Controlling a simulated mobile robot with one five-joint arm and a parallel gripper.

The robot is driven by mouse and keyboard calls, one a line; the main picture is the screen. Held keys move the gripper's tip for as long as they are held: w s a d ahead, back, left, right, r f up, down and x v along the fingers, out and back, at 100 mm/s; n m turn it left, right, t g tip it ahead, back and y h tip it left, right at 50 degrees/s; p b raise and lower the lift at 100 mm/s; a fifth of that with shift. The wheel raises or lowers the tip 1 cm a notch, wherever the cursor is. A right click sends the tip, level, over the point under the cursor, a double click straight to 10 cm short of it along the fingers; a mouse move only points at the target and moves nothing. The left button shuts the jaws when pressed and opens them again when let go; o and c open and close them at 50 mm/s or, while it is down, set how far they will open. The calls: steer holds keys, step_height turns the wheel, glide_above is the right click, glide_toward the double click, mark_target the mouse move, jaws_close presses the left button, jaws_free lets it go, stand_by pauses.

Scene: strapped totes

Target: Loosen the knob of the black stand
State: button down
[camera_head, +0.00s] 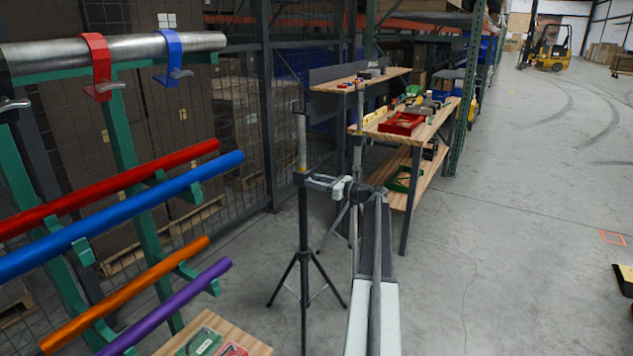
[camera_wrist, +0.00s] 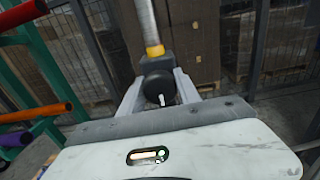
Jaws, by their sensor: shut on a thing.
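The black stand (camera_head: 303,225) is a tripod with splayed legs and a pale upright pole with a yellow band. Its round black knob (camera_wrist: 157,88) has a small white mark and sits below the collar in the wrist view. My gripper (camera_head: 318,181) reaches the stand's collar from the right in the head view. In the wrist view its two pale fingers (camera_wrist: 159,84) are on either side of the knob and shut on it. The exact finger contact is too small to make out. In the head view the knob is largely hidden by the fingers.
A green rack with red, blue, orange and purple tubes (camera_head: 110,190) stands left. A wooden workbench (camera_head: 440,118) with a red tray (camera_head: 402,123) is behind on the right. A low wooden surface (camera_head: 245,338) is at front left. Open concrete floor lies right.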

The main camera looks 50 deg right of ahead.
steer(key=n, duration=0.3)
steer(key=shift+s+d+n, duration=0.15)
steer(key=shift+n, duration=0.25)
steer(key=n, duration=0.4)
steer(key=shift+f, duration=0.1)
steer(key=n, duration=0.8)
steer(key=shift+n, duration=0.3)
steer(key=n, duration=0.3)
steer(key=shift+n, duration=0.4)
steer(key=n, duration=0.8)
steer(key=shift+n, duration=1.8)
